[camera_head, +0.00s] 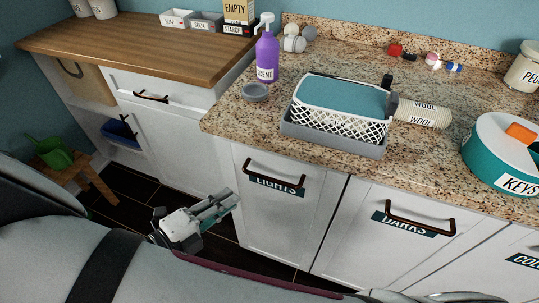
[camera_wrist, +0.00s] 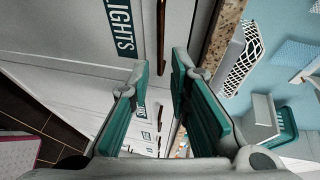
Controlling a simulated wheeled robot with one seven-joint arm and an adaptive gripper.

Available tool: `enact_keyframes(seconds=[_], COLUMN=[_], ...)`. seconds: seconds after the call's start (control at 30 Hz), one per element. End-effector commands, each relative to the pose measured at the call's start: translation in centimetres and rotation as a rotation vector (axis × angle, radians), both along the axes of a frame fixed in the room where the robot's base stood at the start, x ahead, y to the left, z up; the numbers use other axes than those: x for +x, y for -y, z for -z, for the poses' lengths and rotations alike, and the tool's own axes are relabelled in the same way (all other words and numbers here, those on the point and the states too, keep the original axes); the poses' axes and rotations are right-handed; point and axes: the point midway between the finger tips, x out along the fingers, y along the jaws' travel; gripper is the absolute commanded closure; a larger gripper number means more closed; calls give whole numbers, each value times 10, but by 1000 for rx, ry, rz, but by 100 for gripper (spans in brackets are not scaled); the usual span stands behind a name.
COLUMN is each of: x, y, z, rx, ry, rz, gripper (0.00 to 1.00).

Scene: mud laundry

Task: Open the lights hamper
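The lights hamper (camera_head: 270,222) is a white front panel under the counter, shut flush with the cabinets. It has a dark brown bar handle (camera_head: 273,175) near its top and a "LIGHTS" label (camera_head: 277,186) just below the handle. In the wrist view the label (camera_wrist: 123,27) and handle (camera_wrist: 160,28) lie at the top, beyond the fingertips. My gripper (camera_head: 232,199) is left of the hamper front, lower than the handle and apart from it. In the wrist view my gripper (camera_wrist: 158,66) has its teal-padded fingers spread with nothing held between them.
The darks hamper (camera_head: 385,250), also shut, is to the right with its own bar handle. The granite counter (camera_head: 237,120) overhangs above, holding a lattice basket (camera_head: 340,120) and a purple bottle (camera_head: 267,58). A small wooden stool (camera_head: 90,180) stands at left.

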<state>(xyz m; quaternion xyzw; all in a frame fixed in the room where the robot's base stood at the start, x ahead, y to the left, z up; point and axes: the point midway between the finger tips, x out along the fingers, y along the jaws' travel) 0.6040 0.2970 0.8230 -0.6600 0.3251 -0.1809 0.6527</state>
Motion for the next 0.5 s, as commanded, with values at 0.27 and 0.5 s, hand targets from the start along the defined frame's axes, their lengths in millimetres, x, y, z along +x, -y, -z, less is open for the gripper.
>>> enact_keyframes(seconds=[0.27, 0.5], x=[35, 68], y=[34, 64], z=[9, 17], rx=[-1, 1], ry=[2, 2], rz=[7, 5], gripper=[82, 82])
